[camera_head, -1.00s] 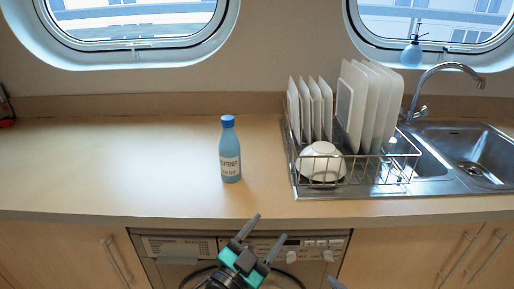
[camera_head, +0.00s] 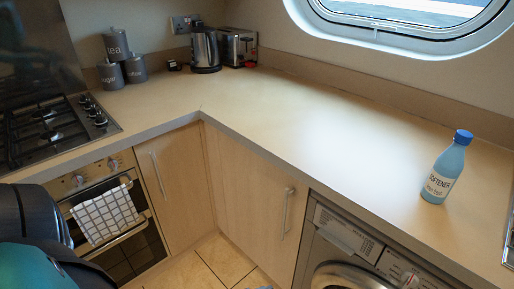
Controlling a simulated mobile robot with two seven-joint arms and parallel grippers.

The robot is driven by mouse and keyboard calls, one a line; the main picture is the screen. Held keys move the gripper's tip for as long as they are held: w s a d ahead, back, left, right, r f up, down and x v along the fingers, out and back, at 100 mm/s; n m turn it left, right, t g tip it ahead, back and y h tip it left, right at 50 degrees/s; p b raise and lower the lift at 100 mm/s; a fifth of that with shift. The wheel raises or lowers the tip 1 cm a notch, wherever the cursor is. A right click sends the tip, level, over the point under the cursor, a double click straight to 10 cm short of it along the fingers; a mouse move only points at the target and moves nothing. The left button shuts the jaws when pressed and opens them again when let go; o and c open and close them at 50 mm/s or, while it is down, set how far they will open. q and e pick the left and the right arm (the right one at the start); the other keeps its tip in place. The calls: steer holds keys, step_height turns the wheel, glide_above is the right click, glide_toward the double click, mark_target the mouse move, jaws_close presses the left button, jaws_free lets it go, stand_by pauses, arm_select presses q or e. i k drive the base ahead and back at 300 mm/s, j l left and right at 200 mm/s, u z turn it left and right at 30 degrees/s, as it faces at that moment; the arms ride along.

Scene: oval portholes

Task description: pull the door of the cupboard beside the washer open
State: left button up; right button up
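The washer (camera_head: 345,245) stands under the counter at the lower right, with its drawer and part of its round door showing. Directly left of it is the cupboard door (camera_head: 245,185), pale wood and shut flush. Its upright metal bar handle (camera_head: 287,212) is near the washer side. Neither gripper can be made out. A dark and teal part of my own arm fills the lower left corner. A small grey shape at the bottom edge is too cut off to identify. Nothing is seen touching the handle.
Another cupboard door (camera_head: 173,185) meets this one at the inner corner, beside an oven (camera_head: 122,258) with a checked towel (camera_head: 105,214). A softener bottle (camera_head: 445,172) stands on the counter (camera_head: 290,115). Bare tiled floor (camera_head: 222,258) lies before the cupboard.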

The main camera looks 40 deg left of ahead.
mark_target(266, 207)
steer(key=u, duration=1.25)
